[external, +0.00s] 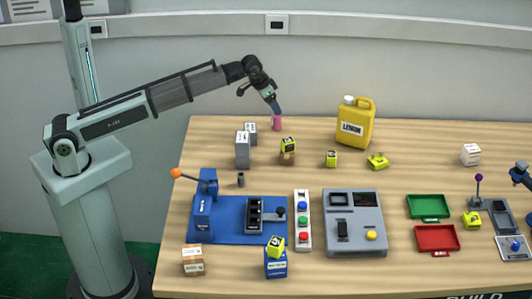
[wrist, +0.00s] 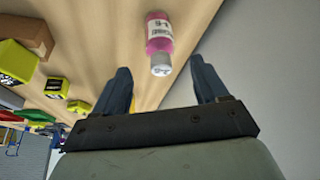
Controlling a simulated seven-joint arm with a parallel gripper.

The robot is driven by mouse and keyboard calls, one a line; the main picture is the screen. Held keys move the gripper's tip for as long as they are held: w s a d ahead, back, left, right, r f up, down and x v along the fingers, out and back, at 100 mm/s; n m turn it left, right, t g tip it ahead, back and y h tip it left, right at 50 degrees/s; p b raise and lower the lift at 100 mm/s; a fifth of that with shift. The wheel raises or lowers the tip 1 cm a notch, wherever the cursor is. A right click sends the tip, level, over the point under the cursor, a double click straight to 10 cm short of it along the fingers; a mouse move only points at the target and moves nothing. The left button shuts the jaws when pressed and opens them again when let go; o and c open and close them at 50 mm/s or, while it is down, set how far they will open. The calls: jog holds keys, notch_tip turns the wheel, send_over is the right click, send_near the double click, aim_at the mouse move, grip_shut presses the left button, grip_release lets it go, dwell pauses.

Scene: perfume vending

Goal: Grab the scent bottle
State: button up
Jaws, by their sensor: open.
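The scent bottle (external: 277,122) is a small pink bottle standing near the back edge of the wooden table, left of the yellow jug. In the wrist view the pink bottle (wrist: 158,38) has a white label and a pale cap, and it lies just beyond the fingertips, between their lines. My gripper (external: 277,108) points down just above the bottle in the external view. In the wrist view my gripper (wrist: 160,78) is open, with its two dark fingers apart and nothing between them. Whether a finger touches the bottle cannot be told.
A large yellow jug (external: 355,125) labelled LEMON stands to the right. Grey boxes (external: 242,150) and a small yellow box on a brown block (external: 287,158) stand in front. A blue press station (external: 204,210) and a grey console (external: 354,222) fill the table's front.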

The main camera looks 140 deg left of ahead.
aim_at(277, 119)
jog(key=shift+a+x, duration=0.2)
jog(key=shift+x, duration=2.6)
jog(key=shift+r, duration=0.15)
jog(key=shift+c, duration=0.3)
jog(key=c, duration=1.1)
jog(key=shift+c, duration=0.2)
